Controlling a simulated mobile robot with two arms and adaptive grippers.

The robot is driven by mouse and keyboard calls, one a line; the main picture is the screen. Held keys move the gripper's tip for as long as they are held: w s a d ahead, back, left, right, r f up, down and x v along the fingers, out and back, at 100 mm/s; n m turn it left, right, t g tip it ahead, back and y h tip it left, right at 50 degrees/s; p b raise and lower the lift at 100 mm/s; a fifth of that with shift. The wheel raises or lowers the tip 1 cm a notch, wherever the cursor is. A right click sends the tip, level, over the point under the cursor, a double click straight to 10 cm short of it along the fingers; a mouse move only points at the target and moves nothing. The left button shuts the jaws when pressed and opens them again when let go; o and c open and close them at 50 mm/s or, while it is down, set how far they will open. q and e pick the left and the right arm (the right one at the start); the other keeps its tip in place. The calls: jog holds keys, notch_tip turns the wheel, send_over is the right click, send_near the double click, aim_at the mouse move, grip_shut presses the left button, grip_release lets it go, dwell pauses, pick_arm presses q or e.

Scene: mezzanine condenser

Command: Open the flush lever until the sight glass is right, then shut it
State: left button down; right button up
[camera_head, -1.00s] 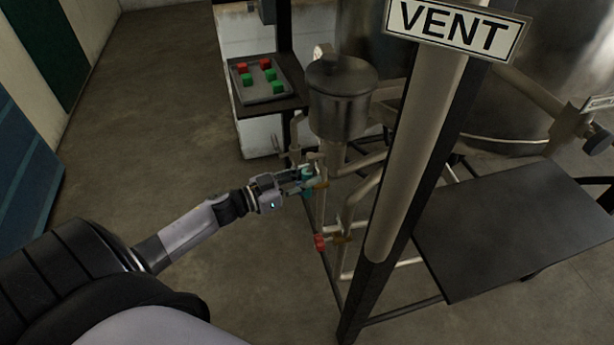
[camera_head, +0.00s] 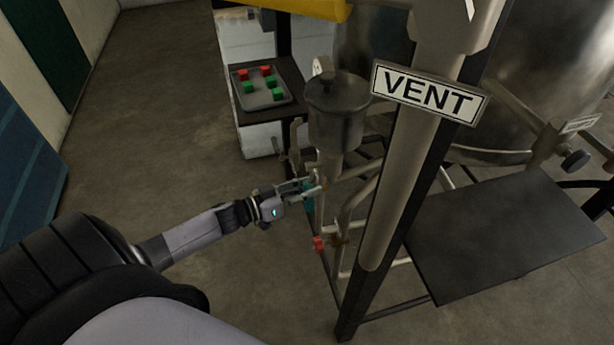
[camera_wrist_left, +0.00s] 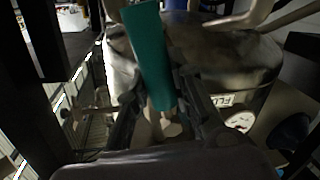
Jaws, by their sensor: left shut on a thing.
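A teal lever handle (camera_head: 309,202) is on the pipework under a small grey metal vessel (camera_head: 338,118). My left gripper (camera_head: 312,188) is at this lever, with its fingers closed on it. In the left wrist view the teal handle (camera_wrist_left: 152,55) runs down between the fingers of my left gripper (camera_wrist_left: 160,108). A partly hidden label reading "FLU" (camera_wrist_left: 228,99) shows behind it. A red-handled valve (camera_head: 319,244) sits lower on the pipes. I cannot make out a sight glass level. My right gripper is not in view.
A slanted post with a "VENT" sign (camera_head: 428,93) stands right of the lever. A tray (camera_head: 274,103) of red and green blocks is at the back. Floor (camera_head: 140,150) is clear on the left.

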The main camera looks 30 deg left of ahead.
pick_arm(q)
jog(key=n+p, duration=0.1)
jog(key=p, duration=0.1)
jog(key=s+d+r+n+p, duration=0.1)
jog(key=n+p, duration=0.1)
jog(key=d+r+n+g+p, duration=0.1)
jog(key=n+p, duration=0.1)
jog(key=shift+s+r, duration=0.15)
jog(key=shift+s, duration=0.25)
jog(key=shift+s+d+r+n+g+h+p, duration=0.25)
jog(key=shift+r+n+p, duration=0.45)
jog(key=shift+n, duration=0.6)
jog(key=shift+s+d+r+n+g+h+p, duration=0.2)
jog(key=shift+d+r+n+g+h+p, duration=0.15)
jog(key=shift+r+n+p, duration=0.7)
jog(key=shift+s+d+r+n+g+h+p, duration=0.2)
jog(key=shift+r+n+g+p, duration=0.15)
jog(key=shift+n, duration=1.2)
jog(key=shift+r, duration=0.1)
jog(key=c, duration=1.4)
grip_release()
jog(key=v, duration=1.2)
